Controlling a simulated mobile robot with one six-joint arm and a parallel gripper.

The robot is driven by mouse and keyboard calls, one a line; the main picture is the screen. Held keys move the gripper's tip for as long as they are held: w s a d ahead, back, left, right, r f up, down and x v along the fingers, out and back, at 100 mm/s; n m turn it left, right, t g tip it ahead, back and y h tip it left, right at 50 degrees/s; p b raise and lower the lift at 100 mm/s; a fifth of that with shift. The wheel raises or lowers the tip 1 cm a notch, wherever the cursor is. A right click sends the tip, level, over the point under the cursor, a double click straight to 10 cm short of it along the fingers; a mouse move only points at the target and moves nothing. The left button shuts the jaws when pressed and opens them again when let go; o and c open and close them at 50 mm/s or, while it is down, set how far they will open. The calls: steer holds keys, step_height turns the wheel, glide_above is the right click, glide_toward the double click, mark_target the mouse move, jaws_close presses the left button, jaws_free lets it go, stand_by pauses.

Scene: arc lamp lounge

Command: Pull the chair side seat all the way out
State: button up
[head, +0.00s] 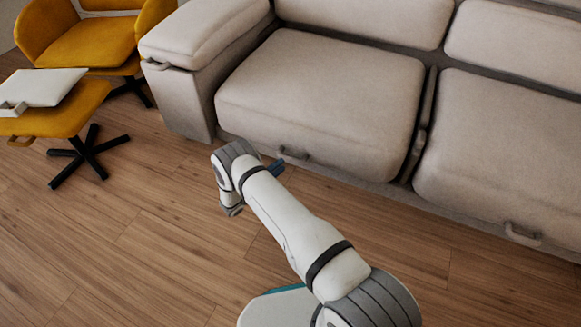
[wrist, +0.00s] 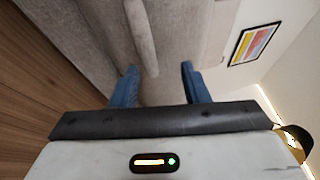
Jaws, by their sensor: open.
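The chair side seat (head: 320,95) is the sofa's left beige cushion, beside the armrest and nearest the yellow chair. Its front looks roughly in line with the other seat. A small handle (head: 293,153) sits low on its front. My gripper (head: 277,168) is just in front of and below this handle in the head view, partly hidden by my wrist. In the wrist view the blue fingers of my gripper (wrist: 158,84) are apart. A pale, bar-like form (wrist: 141,38) shows beyond them; I cannot tell whether it is the handle. No grip is visible.
The right seat (head: 500,150) has its own handle (head: 522,235). The sofa armrest (head: 205,35) has a handle too. A yellow chair (head: 90,45) and a yellow footstool (head: 60,120) with a white tray-like piece (head: 45,87) stand at left. The wooden floor (head: 130,225) before the sofa is clear.

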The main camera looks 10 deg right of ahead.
mark_target(292, 159)
steer(key=shift+n+t, duration=0.4)
steer(key=shift+n, duration=0.1)
steer(key=w+d, duration=0.1)
steer(key=d, duration=0.1)
steer(key=w+d+b, duration=0.1)
steer(key=d, duration=0.1)
steer(key=w+d+b, duration=0.1)
steer(key=d, duration=0.1)
steer(key=shift+w+f, duration=0.25)
steer(key=shift+w, duration=0.1)
jaws_close()
